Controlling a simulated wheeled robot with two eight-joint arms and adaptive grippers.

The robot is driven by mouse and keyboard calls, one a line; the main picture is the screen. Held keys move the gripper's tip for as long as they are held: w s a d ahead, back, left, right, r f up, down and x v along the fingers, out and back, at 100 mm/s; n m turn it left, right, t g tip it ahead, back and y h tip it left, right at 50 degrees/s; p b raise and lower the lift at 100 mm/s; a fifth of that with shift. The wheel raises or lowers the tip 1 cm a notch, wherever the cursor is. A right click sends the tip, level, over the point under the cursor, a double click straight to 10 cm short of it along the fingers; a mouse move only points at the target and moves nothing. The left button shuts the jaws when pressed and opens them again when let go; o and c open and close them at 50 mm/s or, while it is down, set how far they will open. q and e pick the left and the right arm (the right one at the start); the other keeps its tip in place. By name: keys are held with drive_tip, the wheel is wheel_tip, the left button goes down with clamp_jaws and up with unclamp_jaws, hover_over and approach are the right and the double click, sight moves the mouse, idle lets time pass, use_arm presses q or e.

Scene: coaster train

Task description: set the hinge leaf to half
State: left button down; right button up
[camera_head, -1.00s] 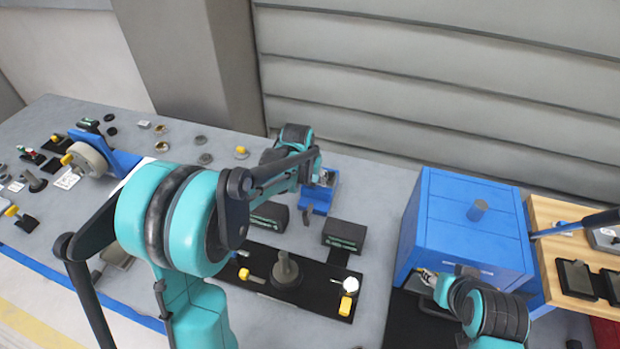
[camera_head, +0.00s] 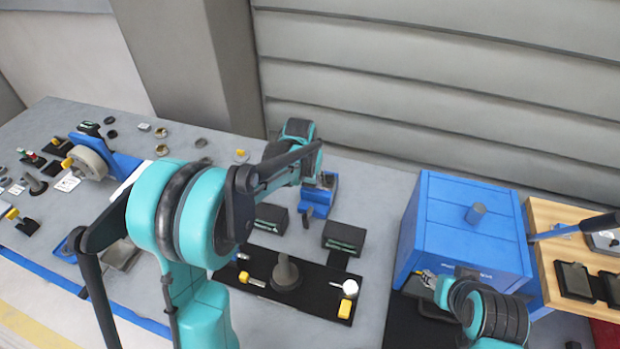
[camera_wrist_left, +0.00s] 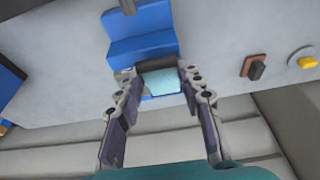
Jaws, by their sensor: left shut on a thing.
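The blue hinge block (camera_head: 316,205) stands at the back middle of the bench. It also shows in the left wrist view as a blue stepped body (camera_wrist_left: 142,40). My left gripper (camera_head: 325,181) is at the back of this block. In the left wrist view my left gripper (camera_wrist_left: 158,80) is shut on a pale blue piece, the hinge leaf (camera_wrist_left: 162,83), which lies between its fingertips. The leaf's exact angle is hard to tell. My right gripper (camera_head: 428,280) is at the front of the blue box, partly hidden, and its fingers are too small to read.
The blue box (camera_head: 465,230) with a knob on top stands to the right. Two dark blocks (camera_head: 343,237) and a black plate (camera_head: 318,287) with a grey post lie in front of the hinge. A wooden board (camera_head: 565,240) is at the far right.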

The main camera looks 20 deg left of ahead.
sight(311, 179)
use_arm(q)
drive_tip(key=r+g+p, duration=0.1)
drive_tip(key=w+g+p, duration=0.1)
drive_tip(key=g, duration=0.1)
drive_tip(key=shift+w+r+g, duration=0.25)
drive_tip(key=shift+r+g, duration=0.05)
drive_tip(key=shift+r, duration=0.1)
drive_tip(key=shift+w+r+g+p, duration=0.3)
drive_tip(key=shift+w+g+p, duration=0.25)
drive_tip(key=shift+g, duration=0.45)
drive_tip(key=shift+w+r+g+p, duration=0.3)
drive_tip(key=shift+w+g+p, duration=0.25)
drive_tip(key=shift+g, duration=0.45)
drive_tip(key=shift+s, duration=0.1)
drive_tip(key=c, duration=1)
unclamp_jaws()
drive_tip(key=shift+o, duration=0.2)
drive_tip(key=shift+r, duration=0.15)
drive_tip(key=v, duration=0.7)
drive_tip(key=shift+d+r, duration=0.15)
